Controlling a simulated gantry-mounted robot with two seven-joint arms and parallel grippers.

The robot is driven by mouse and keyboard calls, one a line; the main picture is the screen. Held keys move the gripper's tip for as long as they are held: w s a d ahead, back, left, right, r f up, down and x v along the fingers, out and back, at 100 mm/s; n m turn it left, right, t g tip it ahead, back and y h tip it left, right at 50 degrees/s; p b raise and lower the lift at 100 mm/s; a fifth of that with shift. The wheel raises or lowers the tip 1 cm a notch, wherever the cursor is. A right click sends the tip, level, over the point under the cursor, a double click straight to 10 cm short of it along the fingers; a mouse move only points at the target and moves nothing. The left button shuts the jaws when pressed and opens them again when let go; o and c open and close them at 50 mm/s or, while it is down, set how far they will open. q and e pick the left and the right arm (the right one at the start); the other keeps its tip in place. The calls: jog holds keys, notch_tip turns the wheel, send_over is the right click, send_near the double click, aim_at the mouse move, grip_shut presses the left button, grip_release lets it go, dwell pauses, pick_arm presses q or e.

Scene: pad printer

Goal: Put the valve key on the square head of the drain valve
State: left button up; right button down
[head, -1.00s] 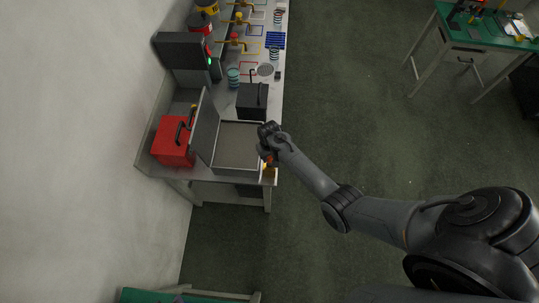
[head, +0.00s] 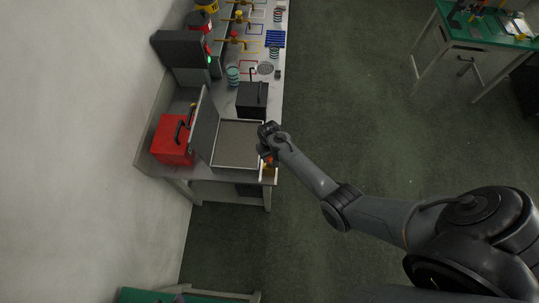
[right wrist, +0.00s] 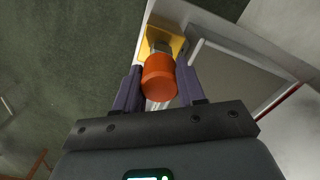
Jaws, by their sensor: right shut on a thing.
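The valve key, with an orange round handle (right wrist: 159,76) and a grey metal end beyond it, sits between the dark fingers of my right gripper (right wrist: 158,88), which is shut on it. Beyond the key's metal end is a yellow plate (right wrist: 176,42) at the bench corner. I cannot tell whether the metal end touches anything there; the valve's square head is not clearly visible. In the head view my right gripper (head: 267,148) is at the bench's front right corner, with a little orange showing below it. My left gripper is not in view.
A shallow grey tray (head: 237,163) with a raised lid lies just left of my right gripper. A red box (head: 170,145) stands at the wall side, and a black box (head: 251,96) stands behind the tray.

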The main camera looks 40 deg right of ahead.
jog(key=shift+f, duration=0.15)
jog(key=c, duration=0.6)
grip_release()
